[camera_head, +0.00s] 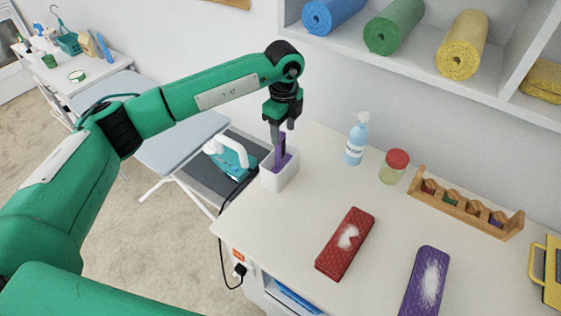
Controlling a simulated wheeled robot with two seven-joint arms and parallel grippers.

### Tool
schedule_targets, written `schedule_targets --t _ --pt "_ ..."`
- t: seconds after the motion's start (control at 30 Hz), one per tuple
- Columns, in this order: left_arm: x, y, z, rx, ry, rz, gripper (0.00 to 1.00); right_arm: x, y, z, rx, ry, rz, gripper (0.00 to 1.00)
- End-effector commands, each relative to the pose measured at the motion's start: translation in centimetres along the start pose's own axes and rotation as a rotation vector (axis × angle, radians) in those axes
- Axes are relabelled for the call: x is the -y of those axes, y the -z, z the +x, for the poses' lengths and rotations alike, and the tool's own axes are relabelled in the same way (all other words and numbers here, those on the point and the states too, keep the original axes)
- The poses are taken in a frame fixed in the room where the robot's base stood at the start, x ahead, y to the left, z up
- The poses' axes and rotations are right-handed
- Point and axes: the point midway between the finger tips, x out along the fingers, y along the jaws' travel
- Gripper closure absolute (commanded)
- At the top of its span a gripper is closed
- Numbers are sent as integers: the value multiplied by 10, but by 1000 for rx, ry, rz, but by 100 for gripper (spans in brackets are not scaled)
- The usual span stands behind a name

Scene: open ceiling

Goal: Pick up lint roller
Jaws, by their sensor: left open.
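A purple upright object (281,153), which looks like the lint roller, stands in a small white holder (279,178) at the back left corner of the white table. My left gripper (282,136) points down over the holder with its jaws open. Its fingertips are at the top of the purple handle and partly hide it. I cannot tell whether they touch it. The lower part of the purple object is hidden inside the holder. My right gripper is not in view.
On the table (275,235) are a spray bottle (356,142), a red-lidded jar (394,167), a wooden rack (465,208), a red pad (345,243) and a purple pad (426,282). A teal iron (233,162) is left of the holder. A shelf with rolled towels (393,27) hangs behind.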

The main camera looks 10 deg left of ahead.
Motion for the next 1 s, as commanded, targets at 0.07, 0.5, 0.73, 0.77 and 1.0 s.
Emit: schedule_targets --t 0.07,0.5,0.73,0.77,1.0 --pt "-4 -3 6 -1 -5 -2 47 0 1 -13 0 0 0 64" --pt "-5 -5 41 0 -1 0 47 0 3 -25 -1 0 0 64" --pt "-5 -5 41 0 -1 0 75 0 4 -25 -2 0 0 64" --pt "-5 -5 41 0 -1 0 81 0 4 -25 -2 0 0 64" --pt "-5 -5 40 -1 0 0 96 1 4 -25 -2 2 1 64"
